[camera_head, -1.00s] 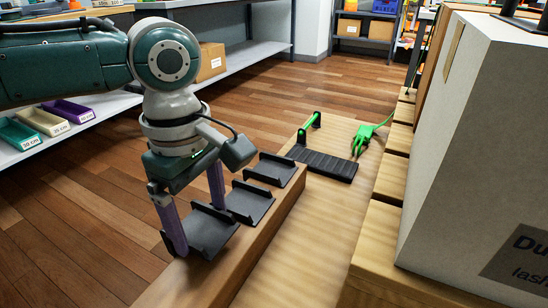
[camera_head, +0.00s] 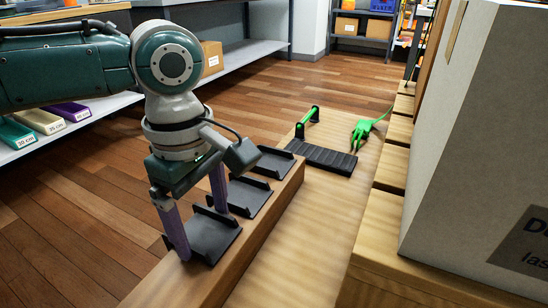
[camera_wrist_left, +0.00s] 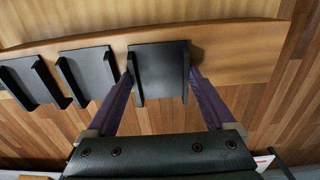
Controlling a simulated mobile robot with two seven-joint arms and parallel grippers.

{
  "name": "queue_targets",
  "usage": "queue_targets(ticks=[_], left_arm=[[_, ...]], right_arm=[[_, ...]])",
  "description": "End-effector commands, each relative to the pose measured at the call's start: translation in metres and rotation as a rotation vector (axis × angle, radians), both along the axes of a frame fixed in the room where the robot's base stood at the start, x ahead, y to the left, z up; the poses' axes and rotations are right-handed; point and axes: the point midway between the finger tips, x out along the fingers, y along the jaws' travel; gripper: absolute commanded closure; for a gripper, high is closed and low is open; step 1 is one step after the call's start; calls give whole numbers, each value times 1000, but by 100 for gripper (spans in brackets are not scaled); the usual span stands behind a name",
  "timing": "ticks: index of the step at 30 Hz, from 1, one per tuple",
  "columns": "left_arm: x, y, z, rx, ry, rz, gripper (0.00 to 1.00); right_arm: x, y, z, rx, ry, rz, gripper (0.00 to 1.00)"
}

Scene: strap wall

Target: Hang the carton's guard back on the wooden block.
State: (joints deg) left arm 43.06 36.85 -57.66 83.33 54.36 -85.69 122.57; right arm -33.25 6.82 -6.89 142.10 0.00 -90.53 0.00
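The carton (camera_head: 455,150) is the large pale box at the right in the head view. The wooden block (camera_head: 262,225) is a long beam at centre left. My left gripper (camera_head: 203,236), with purple fingers, points down over its near end. The fingers are against both sides of a dark channel-shaped guard (camera_head: 213,240). The guard also shows between the fingers in the wrist view (camera_wrist_left: 158,72). Whether it touches the block is hard to tell. Two similar guards, a middle one (camera_head: 250,196) and a far one (camera_head: 273,162), hang on the block. My right gripper is out of view.
A black ribbed pad (camera_head: 323,157) with a green-handled bar and a green tool (camera_head: 363,130) lie on the wooden surface beyond the block. Grey shelving (camera_head: 235,58) stands along the left. Open wooden floor (camera_head: 60,225) lies left of the block.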

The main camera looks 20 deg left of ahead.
Motion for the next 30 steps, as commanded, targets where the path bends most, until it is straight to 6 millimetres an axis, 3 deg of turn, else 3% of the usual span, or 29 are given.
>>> queue_targets(ticks=[3, 11, 24, 30], left_arm=[[0, 0, 0, 0, 0, 0, 0], [0, 0, 3, 0, 0, 0, 0], [0, 0, 83, 0, -1, -1, 0], [0, 0, 99, 0, 0, 0, 0]], right_arm=[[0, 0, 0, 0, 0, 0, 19], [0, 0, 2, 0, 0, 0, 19], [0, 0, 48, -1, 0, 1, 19], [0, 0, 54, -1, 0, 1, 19]])
